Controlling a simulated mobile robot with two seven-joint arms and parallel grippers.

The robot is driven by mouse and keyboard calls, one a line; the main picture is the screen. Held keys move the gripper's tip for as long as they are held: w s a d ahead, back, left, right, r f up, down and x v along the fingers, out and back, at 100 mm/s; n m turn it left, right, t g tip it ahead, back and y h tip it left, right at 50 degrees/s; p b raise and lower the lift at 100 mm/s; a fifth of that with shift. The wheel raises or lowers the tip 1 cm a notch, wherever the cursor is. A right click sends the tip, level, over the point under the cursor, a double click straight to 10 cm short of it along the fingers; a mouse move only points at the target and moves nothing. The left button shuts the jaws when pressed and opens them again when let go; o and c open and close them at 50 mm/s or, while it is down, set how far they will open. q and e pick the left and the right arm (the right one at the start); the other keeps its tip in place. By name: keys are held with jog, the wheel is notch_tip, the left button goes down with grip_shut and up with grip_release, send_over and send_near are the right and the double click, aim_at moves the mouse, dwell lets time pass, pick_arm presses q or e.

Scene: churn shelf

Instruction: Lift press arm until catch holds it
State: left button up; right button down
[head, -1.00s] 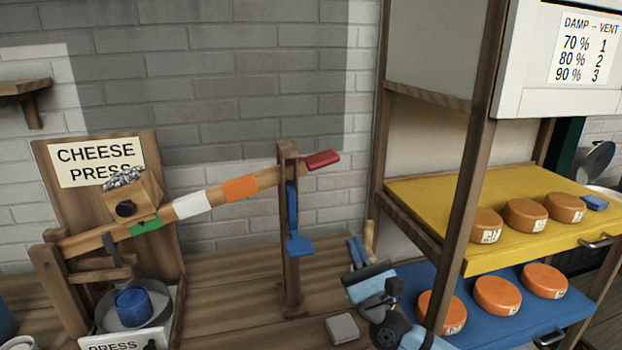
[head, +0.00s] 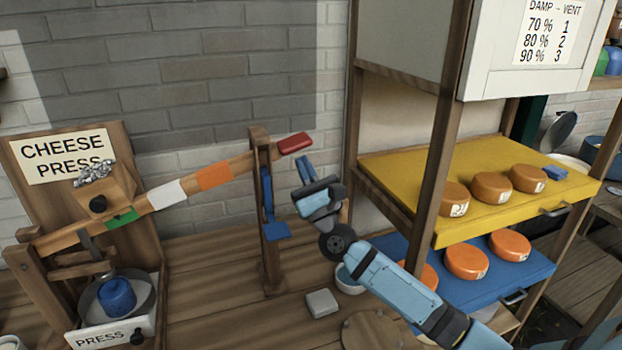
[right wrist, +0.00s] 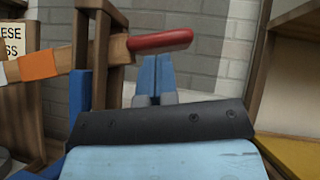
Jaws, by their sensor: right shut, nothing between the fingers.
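The cheese press arm (head: 180,190) is a wooden lever with green, white and orange bands, sloping up to the right. Its red handle (head: 295,143) sticks out past the wooden post (head: 259,200). A blue catch (head: 269,205) hangs on the post below the arm; I cannot tell whether it bears the arm. My right gripper (head: 304,164) is shut and empty, fingers pointing up, just below and right of the red handle. In the right wrist view the blue fingertips (right wrist: 154,70) stand below the red handle (right wrist: 160,41), apparently close to it. My left gripper is not in view.
A shelf rack stands to the right with a yellow shelf (head: 400,163) and a blue shelf (head: 455,283) bearing orange cheeses. A grey block (head: 321,303) and a bowl (head: 349,280) are on the bench below my right arm. The brick wall is behind.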

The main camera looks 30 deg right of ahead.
jog(key=shift+r, duration=0.3)
